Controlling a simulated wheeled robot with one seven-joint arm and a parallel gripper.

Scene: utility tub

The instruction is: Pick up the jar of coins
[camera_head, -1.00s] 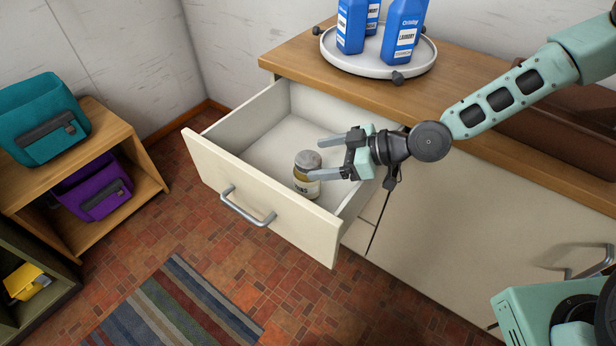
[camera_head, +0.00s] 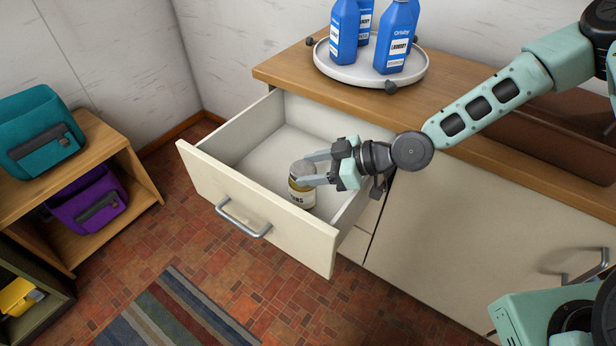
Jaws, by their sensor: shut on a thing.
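The jar of coins (camera_head: 301,193) has a grey lid, a white label and yellowish contents. It stands about upright inside the open drawer (camera_head: 262,158), near its front panel. My gripper (camera_head: 308,167) reaches in from the right and is shut on the jar near its lid. The fingertips hide part of the jar's upper side. I cannot tell whether the jar's base touches the drawer floor.
The drawer's front panel (camera_head: 235,197) with a grey handle (camera_head: 243,220) stands out from the cabinet. A round tray (camera_head: 350,72) with blue laundry bottles (camera_head: 397,38) sits on the wooden counter (camera_head: 300,66). A shelf with bags (camera_head: 40,135) stands at left.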

